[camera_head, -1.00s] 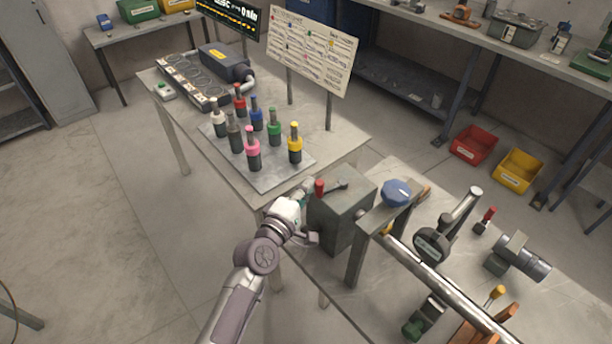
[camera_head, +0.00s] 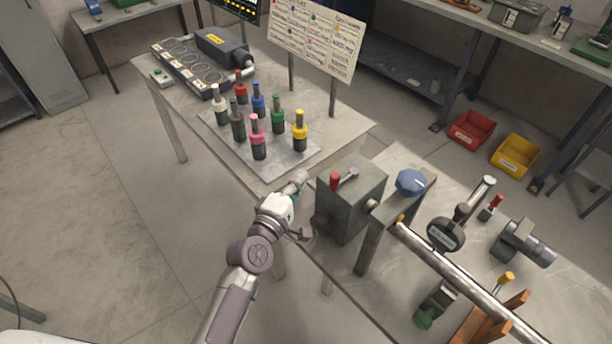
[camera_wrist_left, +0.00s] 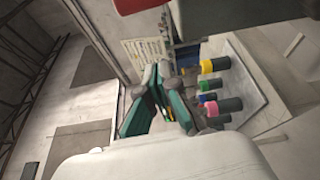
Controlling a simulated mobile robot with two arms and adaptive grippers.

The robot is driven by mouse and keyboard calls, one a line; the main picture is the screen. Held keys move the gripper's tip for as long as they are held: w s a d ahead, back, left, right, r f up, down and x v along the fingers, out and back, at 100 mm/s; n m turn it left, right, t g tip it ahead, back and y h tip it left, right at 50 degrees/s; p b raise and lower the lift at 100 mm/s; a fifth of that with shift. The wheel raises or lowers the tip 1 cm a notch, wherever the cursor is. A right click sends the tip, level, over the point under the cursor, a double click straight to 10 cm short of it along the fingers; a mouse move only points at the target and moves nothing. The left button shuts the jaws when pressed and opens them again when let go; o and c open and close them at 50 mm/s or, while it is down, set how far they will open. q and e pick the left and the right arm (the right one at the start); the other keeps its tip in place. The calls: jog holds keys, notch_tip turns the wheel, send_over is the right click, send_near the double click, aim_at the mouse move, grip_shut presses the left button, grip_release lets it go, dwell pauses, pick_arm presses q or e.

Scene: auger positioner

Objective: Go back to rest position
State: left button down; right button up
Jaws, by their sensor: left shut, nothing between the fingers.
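My left arm comes in from the bottom of the head view, and its left gripper (camera_head: 297,184) is beside the left face of a grey box (camera_head: 345,215) with a red-knobbed lever. The fingers are shut and hold nothing. In the left wrist view the green-and-grey fingers (camera_wrist_left: 166,78) show close up, with coloured-collar bits beyond them. My right gripper is in neither view.
The tray (camera_head: 283,172) holds several upright bits with coloured collars, including a pink one (camera_head: 258,140) and a yellow one (camera_head: 299,132). A blue knob (camera_head: 411,182), a dial gauge (camera_head: 445,234) and a long bar (camera_head: 460,277) stand right of the box. Open floor lies left.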

pick_arm(q)
jog(key=s+b, duration=0.1)
jog(key=s, duration=0.6)
jog(key=shift+s+a+r, duration=0.25)
jog(key=shift+s+a, duration=0.05)
jog(key=shift+a, duration=0.1)
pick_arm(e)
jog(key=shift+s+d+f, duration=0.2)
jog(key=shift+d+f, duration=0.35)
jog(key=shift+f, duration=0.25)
